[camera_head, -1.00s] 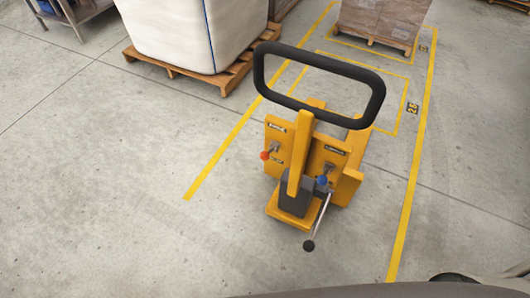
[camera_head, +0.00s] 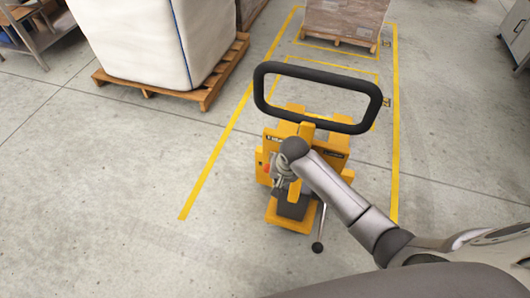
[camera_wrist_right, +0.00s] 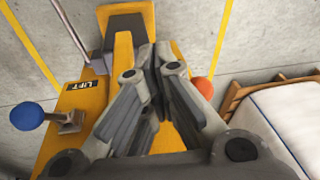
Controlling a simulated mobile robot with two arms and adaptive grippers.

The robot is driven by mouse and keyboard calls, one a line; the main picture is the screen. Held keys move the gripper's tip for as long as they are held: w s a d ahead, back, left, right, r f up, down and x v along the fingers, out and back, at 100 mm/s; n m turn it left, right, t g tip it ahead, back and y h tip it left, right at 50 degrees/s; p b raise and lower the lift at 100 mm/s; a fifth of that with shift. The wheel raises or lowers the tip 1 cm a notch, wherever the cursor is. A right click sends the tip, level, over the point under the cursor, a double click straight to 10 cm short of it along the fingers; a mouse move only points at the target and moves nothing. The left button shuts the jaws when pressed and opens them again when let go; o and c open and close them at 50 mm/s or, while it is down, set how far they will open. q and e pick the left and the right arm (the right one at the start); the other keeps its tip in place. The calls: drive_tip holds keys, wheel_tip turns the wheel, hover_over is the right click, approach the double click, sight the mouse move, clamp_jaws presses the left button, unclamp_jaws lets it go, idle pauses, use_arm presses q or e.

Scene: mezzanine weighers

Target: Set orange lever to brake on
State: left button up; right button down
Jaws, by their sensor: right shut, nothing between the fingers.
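The orange lever's ball knob (camera_wrist_right: 202,88) shows just right of my right gripper (camera_wrist_right: 160,58) in the wrist view, partly hidden behind a finger. I cannot tell whether they touch. In the head view a small part of the orange knob (camera_head: 266,168) shows left of my right gripper (camera_head: 281,181), in front of the yellow pallet truck (camera_head: 334,165). The gripper is shut and empty. The lever's stem and bracket are hidden by the gripper. My left gripper is out of view.
A blue-knobbed lever (camera_wrist_right: 27,115) stands by the LIFT label (camera_wrist_right: 72,86). The black loop handle (camera_head: 318,67) rises above my right arm. A dark-knobbed metal rod (camera_head: 318,247) sticks out low. A white bulk bag (camera_head: 135,45) stands on a pallet behind left.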

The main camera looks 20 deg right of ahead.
drive_tip(key=w+r+m, duration=0.3)
drive_tip(key=w+r, duration=0.3)
drive_tip(key=r, duration=0.6)
drive_tip(key=shift+d+h+p, duration=0.3)
drive_tip(key=p+x, duration=0.1)
drive_tip(key=x, duration=0.9)
drive_tip(key=shift+f, duration=0.1)
